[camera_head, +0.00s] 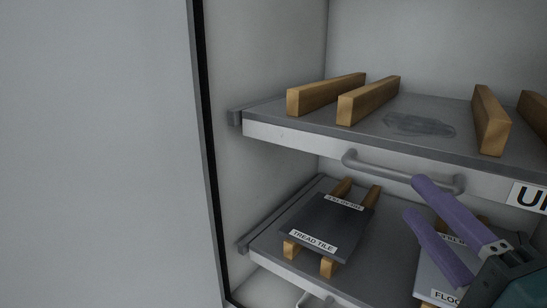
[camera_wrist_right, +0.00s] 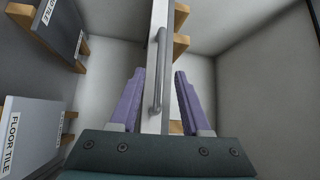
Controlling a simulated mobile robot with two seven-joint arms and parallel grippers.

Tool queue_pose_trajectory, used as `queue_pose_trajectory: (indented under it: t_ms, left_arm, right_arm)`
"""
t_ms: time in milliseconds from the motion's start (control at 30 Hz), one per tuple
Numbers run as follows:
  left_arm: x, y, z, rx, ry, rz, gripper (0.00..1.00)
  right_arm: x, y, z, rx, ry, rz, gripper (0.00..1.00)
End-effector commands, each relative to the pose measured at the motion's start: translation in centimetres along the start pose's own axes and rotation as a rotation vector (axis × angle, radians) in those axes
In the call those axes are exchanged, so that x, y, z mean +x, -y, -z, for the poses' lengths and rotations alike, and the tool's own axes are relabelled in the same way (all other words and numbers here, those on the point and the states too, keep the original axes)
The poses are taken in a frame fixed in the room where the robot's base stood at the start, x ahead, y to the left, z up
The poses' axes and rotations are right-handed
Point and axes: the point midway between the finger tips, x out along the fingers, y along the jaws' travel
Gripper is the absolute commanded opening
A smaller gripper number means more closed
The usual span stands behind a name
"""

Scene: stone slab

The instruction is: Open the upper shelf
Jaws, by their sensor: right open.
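The upper shelf (camera_head: 290,140) is a grey slab with a pale front face. A grey bar handle (camera_head: 385,170) is fixed to that face, and part of a label (camera_head: 530,197) shows to its right. My right gripper (camera_head: 421,200) has two purple fingers, open and empty, in front of the handle's right part; the upper finger covers a bit of it. In the right wrist view the handle (camera_wrist_right: 158,70) lines up between the open fingers (camera_wrist_right: 159,75), nearer the left one. I cannot tell how far the fingertips are from it. My left gripper is not in view.
Several wooden bars (camera_head: 368,100) lie on the upper shelf. The lower shelf (camera_head: 285,240) carries a dark tread tile (camera_head: 325,225) on wooden bars and a grey floor tile (camera_head: 430,275) partly behind my gripper. A cabinet side wall (camera_head: 260,60) stands at left.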

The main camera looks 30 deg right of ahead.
Motion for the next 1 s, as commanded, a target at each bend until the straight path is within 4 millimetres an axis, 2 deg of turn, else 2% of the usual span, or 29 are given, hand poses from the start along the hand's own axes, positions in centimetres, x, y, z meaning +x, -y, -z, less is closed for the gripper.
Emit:
queue_pose_trajectory:
  t_ms: [100,300,500,733,1000]
  left_arm:
    - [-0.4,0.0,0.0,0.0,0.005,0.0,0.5]
    - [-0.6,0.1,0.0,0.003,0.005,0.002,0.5]
    - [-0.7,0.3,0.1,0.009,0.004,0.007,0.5]
    - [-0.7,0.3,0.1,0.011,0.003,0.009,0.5]
    - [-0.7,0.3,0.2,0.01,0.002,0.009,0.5]
  right_arm:
    - [2.6,0.3,0.0,0.001,-0.002,0.006,0.47]
    - [5.6,0.1,0.0,0.0,0.0,0.003,0.47]
    - [6.8,0.1,0.0,0.0,0.0,0.001,0.47]
    - [6.8,0.0,0.0,0.0,0.0,0.0,0.47]
    - [6.8,0.0,0.0,0.0,0.0,0.001,0.18]
